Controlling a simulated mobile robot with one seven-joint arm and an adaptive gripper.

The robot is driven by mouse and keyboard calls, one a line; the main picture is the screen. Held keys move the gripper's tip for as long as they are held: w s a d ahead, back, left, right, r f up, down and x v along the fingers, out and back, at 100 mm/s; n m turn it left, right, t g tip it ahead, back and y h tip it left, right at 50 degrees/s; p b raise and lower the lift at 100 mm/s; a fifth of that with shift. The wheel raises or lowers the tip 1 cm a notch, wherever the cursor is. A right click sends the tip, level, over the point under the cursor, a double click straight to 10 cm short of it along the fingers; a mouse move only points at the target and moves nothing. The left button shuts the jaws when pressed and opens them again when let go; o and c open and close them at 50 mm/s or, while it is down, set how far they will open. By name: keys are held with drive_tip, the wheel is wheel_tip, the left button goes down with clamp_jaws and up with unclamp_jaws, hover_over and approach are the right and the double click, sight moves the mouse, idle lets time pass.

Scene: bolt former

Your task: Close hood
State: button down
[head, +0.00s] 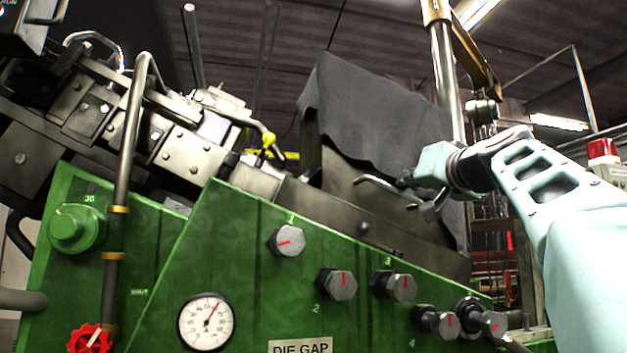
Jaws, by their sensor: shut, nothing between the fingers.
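The hood (375,115) appears as a dark grey sheet-metal cover with a wavy lower edge, tilted above the green machine at centre right. A thin curved metal handle (373,182) sits on the paler metal face below that edge. My gripper (415,198) comes in from the right and is shut and empty. It is just right of the handle, in front of the cover's lower part. The wrist partly hides the cover's right side. I cannot tell whether the fingers touch the handle.
A green panel carries several grey knobs (343,285), a round gauge (206,321) and a red valve wheel (90,338). A vertical metal cylinder (446,80) rises behind my wrist. A bent pipe (130,130) and machine blocks fill the left. A red beacon (602,149) is at far right.

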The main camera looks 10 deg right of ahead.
wheel_tip(320, 180, up, 8)
drive_tip(key=s+d, duration=0.1)
drive_tip(key=shift+h, duration=0.4)
drive_tip(key=shift+s+r, duration=0.1)
drive_tip(key=shift+r, duration=0.05)
idle(0.3)
